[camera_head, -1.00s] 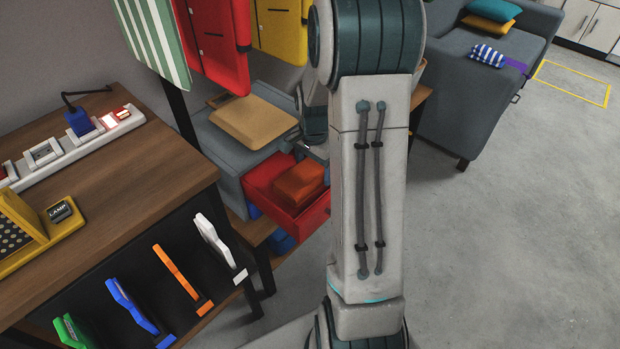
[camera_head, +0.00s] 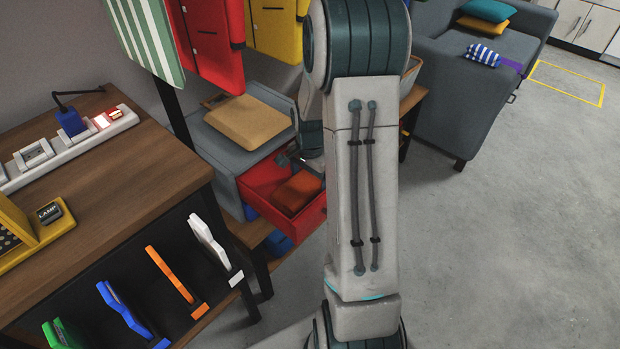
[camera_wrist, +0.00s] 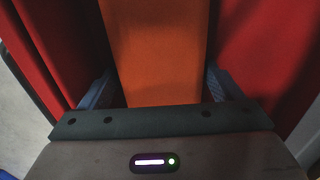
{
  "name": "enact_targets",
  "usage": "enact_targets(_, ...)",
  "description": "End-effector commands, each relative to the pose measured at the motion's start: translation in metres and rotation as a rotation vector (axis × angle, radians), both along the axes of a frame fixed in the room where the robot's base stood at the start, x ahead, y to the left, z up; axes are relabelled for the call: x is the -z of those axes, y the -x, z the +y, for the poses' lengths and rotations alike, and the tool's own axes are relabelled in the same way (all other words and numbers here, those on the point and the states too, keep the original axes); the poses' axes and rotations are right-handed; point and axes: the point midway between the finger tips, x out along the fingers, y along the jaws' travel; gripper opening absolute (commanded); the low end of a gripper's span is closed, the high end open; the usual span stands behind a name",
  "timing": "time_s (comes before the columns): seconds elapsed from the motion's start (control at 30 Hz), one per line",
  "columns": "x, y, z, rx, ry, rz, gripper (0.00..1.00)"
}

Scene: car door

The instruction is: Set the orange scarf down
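The orange scarf (camera_head: 298,192), a folded block, lies inside the pulled-out red drawer (camera_head: 255,185) of a grey cabinet. In the wrist view the scarf (camera_wrist: 157,50) fills the middle, with red drawer walls on both sides. My gripper (camera_head: 290,160) is at the drawer, above the back part of the scarf. In the wrist view my gripper's fingers (camera_wrist: 160,82) stand wide apart, one on each side of the scarf. It looks open; small contact at the scarf's edges cannot be ruled out. My arm hides part of the cabinet.
A tan cushion-like block (camera_head: 248,122) lies on the cabinet (camera_head: 215,150). A wooden workbench (camera_head: 120,185) with sockets and coloured upright items stands at left. Red and yellow panels hang above. A grey sofa (camera_head: 455,105) is at back right; the right floor is clear.

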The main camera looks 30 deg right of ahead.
Motion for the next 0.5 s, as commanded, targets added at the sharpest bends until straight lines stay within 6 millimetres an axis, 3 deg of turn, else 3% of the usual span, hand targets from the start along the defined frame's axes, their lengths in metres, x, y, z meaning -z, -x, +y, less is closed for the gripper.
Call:
enact_targets(0.23, -0.016, -0.001, 0.000, 0.000, 0.001, -0.003, 0.86)
enact_targets(0.5, -0.075, -0.001, 0.000, 0.000, 0.002, -0.005, 0.86)
